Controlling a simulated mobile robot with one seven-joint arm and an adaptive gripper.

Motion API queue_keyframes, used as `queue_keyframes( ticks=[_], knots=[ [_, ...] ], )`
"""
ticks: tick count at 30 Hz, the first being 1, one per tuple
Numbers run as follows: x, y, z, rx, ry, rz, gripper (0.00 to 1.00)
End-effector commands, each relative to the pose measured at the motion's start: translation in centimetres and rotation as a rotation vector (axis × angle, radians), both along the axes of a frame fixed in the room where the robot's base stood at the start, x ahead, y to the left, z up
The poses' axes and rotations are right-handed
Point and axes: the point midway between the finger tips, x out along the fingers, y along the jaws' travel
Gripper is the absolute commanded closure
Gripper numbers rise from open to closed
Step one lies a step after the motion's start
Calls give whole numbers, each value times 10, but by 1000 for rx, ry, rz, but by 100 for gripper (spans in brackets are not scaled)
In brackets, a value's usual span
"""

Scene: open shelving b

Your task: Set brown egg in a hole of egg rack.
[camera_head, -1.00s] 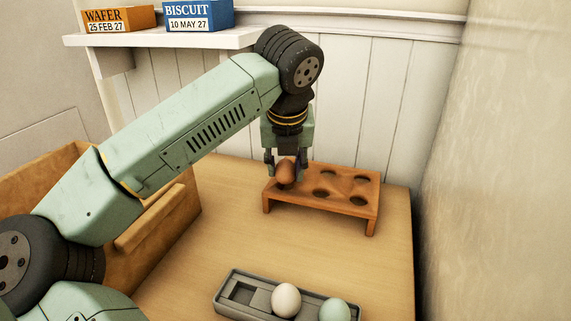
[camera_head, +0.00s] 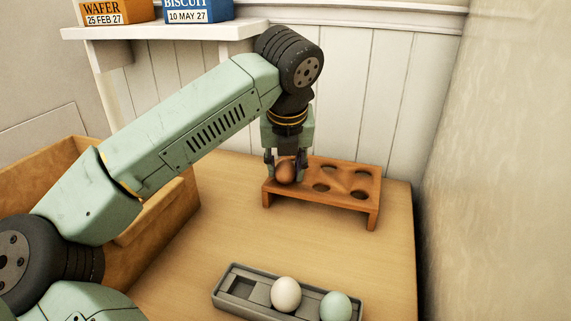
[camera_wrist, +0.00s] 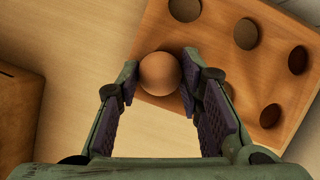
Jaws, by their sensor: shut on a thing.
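The brown egg (camera_head: 285,172) is held between the fingers of my gripper (camera_head: 284,164), at the front left corner of the wooden egg rack (camera_head: 325,205). In the wrist view the brown egg (camera_wrist: 160,73) sits between the two fingertips and overlaps the rack's edge (camera_wrist: 217,80). The hole beneath the egg is hidden, and I cannot tell whether the egg touches the rack. Several other holes, such as one at the front right (camera_head: 359,195), show empty.
A grey tray (camera_head: 240,290) in front holds a white egg (camera_head: 286,294) and a pale green egg (camera_head: 335,308). A wooden box (camera_head: 160,225) stands left. A shelf (camera_head: 180,32) with a wafer box (camera_head: 117,12) and biscuit box (camera_head: 198,11) is above. A wall closes the right.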

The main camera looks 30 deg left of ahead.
Motion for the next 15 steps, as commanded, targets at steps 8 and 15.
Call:
queue_keyframes(
  ticks=[8,15],
  knots=[
    [0,0,0,0,0,0,60],
    [0,0,0,0,0,0,44]
  ],
)
